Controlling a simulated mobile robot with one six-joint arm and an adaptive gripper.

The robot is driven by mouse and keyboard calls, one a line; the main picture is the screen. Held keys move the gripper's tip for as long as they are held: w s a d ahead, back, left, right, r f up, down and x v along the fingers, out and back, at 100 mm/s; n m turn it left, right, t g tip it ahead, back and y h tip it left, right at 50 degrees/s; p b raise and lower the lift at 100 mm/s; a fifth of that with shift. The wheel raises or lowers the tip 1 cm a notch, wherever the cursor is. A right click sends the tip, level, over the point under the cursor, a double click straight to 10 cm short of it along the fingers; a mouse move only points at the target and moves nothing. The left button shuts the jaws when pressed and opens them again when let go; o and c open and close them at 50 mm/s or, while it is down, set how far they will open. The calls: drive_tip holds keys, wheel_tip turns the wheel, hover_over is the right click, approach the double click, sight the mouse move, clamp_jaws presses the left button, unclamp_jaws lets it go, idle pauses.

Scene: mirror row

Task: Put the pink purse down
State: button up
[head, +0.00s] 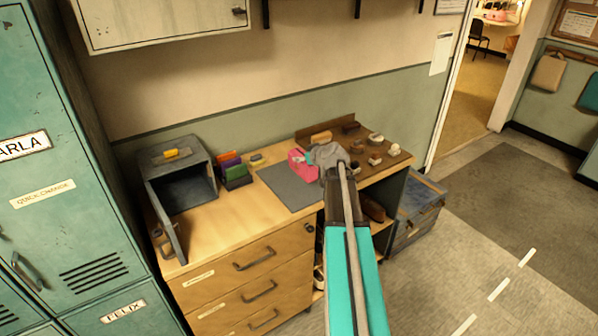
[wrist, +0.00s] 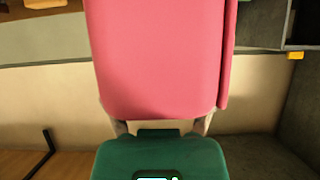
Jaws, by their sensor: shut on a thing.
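The pink purse (head: 299,166) shows partly at the left of my gripper (head: 318,160) in the head view; my wrist hides the rest. In the wrist view the purse (wrist: 160,55) fills the upper middle, a flat pink face with a folded edge on its right. My gripper (wrist: 162,125) is shut on its near end, one finger on each side. In the head view the purse is over or beside the back right part of a grey mat (head: 284,188) on the wooden counter. I cannot tell whether it touches the surface.
An open grey box (head: 180,152) and colourful upright holders (head: 235,178) stand on the counter's left. A brown section (head: 362,181) with several small items lies to the right. Teal lockers (head: 75,190) rise at far left. The counter's front left (head: 225,225) is clear.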

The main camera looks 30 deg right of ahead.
drive_tip(key=w+d+f+b, duration=0.5)
drive_tip(key=w+f+b, duration=0.3)
drive_tip(key=w, duration=0.2)
drive_tip(key=shift+w+d+f, duration=0.2)
drive_tip(key=shift+w+f, duration=0.1)
drive_tip(key=shift+w, duration=0.1)
drive_tip(key=shift+w+d+f+b, duration=0.1)
drive_tip(key=shift+w+f+b, duration=0.1)
drive_tip(key=shift+f+b, duration=0.85)
drive_tip(key=shift+w+d+f+b, duration=0.1)
drive_tip(key=shift+w+f+b, duration=0.05)
drive_tip(key=shift+f+b, duration=0.85)
